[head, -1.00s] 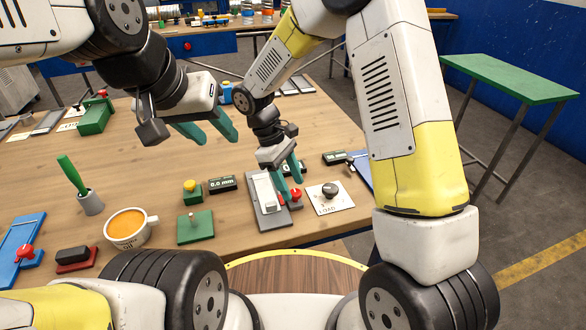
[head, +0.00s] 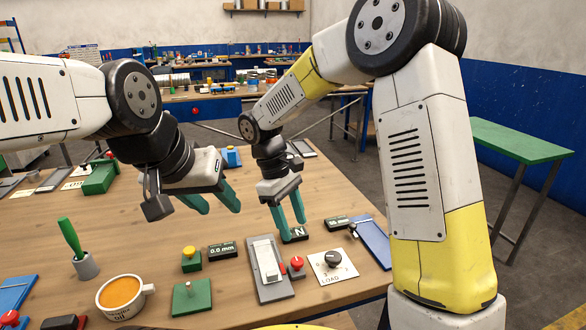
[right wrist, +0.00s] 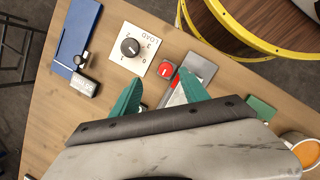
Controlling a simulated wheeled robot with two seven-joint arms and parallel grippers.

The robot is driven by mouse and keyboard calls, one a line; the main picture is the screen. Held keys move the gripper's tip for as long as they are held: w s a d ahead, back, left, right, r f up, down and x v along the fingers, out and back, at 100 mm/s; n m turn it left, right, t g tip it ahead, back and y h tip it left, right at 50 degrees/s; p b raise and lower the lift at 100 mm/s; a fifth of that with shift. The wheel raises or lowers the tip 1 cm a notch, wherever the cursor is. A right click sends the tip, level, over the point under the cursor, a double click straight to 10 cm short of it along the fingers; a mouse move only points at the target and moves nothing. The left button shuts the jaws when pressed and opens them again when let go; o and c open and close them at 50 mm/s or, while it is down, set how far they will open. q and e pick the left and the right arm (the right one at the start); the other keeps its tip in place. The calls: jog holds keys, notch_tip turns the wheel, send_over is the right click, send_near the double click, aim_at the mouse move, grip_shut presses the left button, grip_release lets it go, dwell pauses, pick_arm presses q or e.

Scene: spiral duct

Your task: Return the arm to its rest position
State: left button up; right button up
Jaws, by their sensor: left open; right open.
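My right gripper (head: 290,226) is open and empty above the wooden table, behind the grey plate with the white rocker (head: 267,264) and the red button (head: 297,264). In the right wrist view its two green fingers (right wrist: 160,95) are spread, with the red button (right wrist: 166,69) and the LOAD dial (right wrist: 130,47) beyond them. My left gripper (head: 215,205) is open and empty, held above the table left of the right one. A small "N" display (head: 295,234) is partly hidden behind the right fingers.
A cup of orange liquid (head: 122,295), a yellow button box (head: 191,259), a green toggle box (head: 191,297) and a 0.0 mm display (head: 222,250) stand at the front. A blue plate (head: 374,241) lies at the right edge. A green side table (head: 515,140) stands beyond.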

jog(key=s+d+r+m+t+y, duration=0.5)
jog(key=s+d+r+m+t, duration=0.2)
jog(key=s+d+r+m, duration=0.4)
jog(key=shift+s+d+r+t, duration=0.4)
jog(key=shift+s+d+r, duration=1.35)
jog(key=shift+d, duration=0.55)
jog(key=shift+w+r, duration=0.15)
